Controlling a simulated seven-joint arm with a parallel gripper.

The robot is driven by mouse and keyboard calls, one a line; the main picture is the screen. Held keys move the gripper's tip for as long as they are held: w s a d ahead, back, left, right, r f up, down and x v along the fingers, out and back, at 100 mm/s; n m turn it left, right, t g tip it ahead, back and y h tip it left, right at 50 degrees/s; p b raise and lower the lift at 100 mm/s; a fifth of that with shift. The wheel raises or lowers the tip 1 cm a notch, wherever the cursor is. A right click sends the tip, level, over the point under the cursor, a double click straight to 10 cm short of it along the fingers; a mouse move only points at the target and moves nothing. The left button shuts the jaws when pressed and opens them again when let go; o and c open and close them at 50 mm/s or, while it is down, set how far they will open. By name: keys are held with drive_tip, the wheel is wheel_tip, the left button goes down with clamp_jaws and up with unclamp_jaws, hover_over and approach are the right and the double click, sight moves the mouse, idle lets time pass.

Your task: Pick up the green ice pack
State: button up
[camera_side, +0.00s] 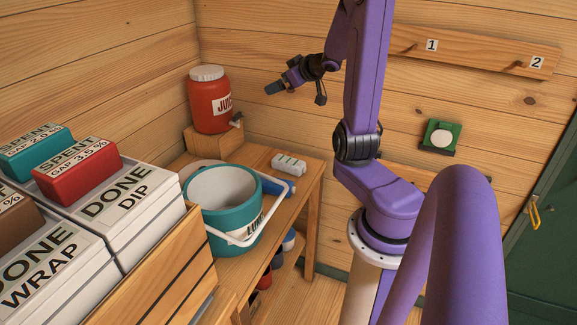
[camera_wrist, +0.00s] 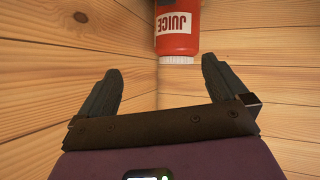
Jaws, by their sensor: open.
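I cannot make out a green ice pack in either view. A teal bucket (camera_side: 217,236) marked "LUN…" stands on the wooden bench in the side view; I see its pale inner wall, but not clearly its bottom. A blue thing (camera_side: 272,187) lies behind its white handle, partly hidden. My gripper (camera_side: 296,94) is up in the air above the bench's back, right of the red juice jug (camera_side: 205,107). In the wrist view my gripper (camera_wrist: 162,66) has its fingers wide apart with nothing between them.
The jug, also in the wrist view (camera_wrist: 178,30), stands on a wooden block (camera_side: 213,143). A white ribbed item (camera_side: 289,164) lies on the bench (camera_side: 300,190). White boxes (camera_side: 130,205) with labelled packs fill the left. A green wall box (camera_side: 440,137) hangs right.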

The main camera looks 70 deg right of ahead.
drive_tip(key=s+d+m+t, duration=0.1)
drive_tip(key=s+d+m, duration=0.15)
drive_tip(key=s, duration=0.45)
approach(289, 160)
wheel_tip(289, 160, up, 8)
wheel_tip(289, 160, down, 8)
drive_tip(key=shift+f, duration=0.1)
drive_tip(key=shift+x, duration=3.8)
drive_tip(key=c, duration=1.4)
